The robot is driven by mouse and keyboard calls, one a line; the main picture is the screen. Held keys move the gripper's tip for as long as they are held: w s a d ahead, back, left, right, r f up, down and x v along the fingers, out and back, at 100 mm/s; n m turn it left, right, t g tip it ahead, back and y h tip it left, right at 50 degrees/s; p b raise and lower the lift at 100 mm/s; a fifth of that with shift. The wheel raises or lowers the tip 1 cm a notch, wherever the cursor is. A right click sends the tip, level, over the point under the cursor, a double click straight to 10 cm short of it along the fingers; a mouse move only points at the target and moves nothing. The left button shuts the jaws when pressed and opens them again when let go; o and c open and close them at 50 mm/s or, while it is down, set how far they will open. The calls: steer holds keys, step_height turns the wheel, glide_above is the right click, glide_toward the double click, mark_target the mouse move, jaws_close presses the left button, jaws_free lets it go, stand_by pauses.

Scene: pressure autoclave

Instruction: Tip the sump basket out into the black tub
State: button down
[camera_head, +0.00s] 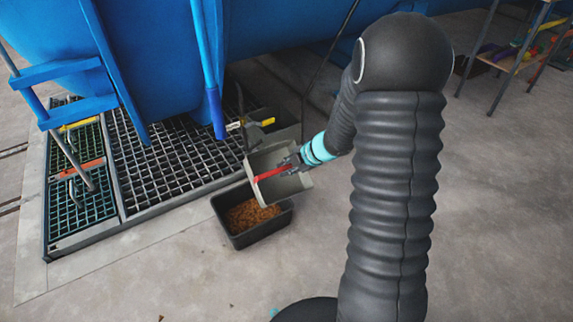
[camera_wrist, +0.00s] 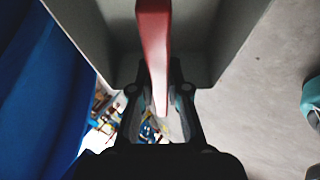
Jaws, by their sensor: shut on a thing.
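The sump basket is a grey open box (camera_head: 292,184) with a red bar handle (camera_head: 270,174) across it. My gripper (camera_head: 292,163) is shut on the red handle and holds the basket tilted above the black tub. The wrist view shows the handle (camera_wrist: 155,50) between my gripper's fingers (camera_wrist: 160,100), with the basket's grey walls (camera_wrist: 232,40) around it. The basket's inside, as far as it shows, looks empty. The black tub (camera_head: 245,240) stands on the floor below the basket and has brown loose matter (camera_head: 250,214) in it. The basket hides the tub's far right part.
A floor grating (camera_head: 165,165) lies left of the tub under the blue vessel (camera_head: 150,50). A blue post (camera_head: 212,80) stands behind the basket, near a yellow-handled valve (camera_head: 258,123). A shelf with coloured items (camera_head: 520,50) is at the back right. A few brown bits (camera_head: 161,318) lie on the floor.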

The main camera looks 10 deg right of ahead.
steer(key=shift+w+a+r+g+h+p, duration=0.15)
steer(key=shift+w+r+g+p, duration=0.3)
steer(key=shift+p, duration=1.6)
steer(key=shift+w+a+r+g+h+p, duration=0.15)
steer(key=shift+w+r+g+p, duration=0.3)
steer(key=shift+p, duration=1.55)
steer(key=shift+w+a+r+m+g+h, duration=0.15)
steer(key=shift+w+r+m+g+h, duration=0.2)
steer(key=shift+w+g, duration=0.45)
steer(key=shift+w+a+r+m+g+h, duration=0.15)
steer(key=shift+w+r+g, duration=0.25)
steer(key=shift+w+g, duration=0.4)
steer(key=shift+w+a+r+m+g+h, duration=0.1)
steer(key=shift+w+a+r+m+g, duration=0.1)
steer(key=shift+w+r+g, duration=0.4)
steer(key=shift+w+f, duration=0.2)
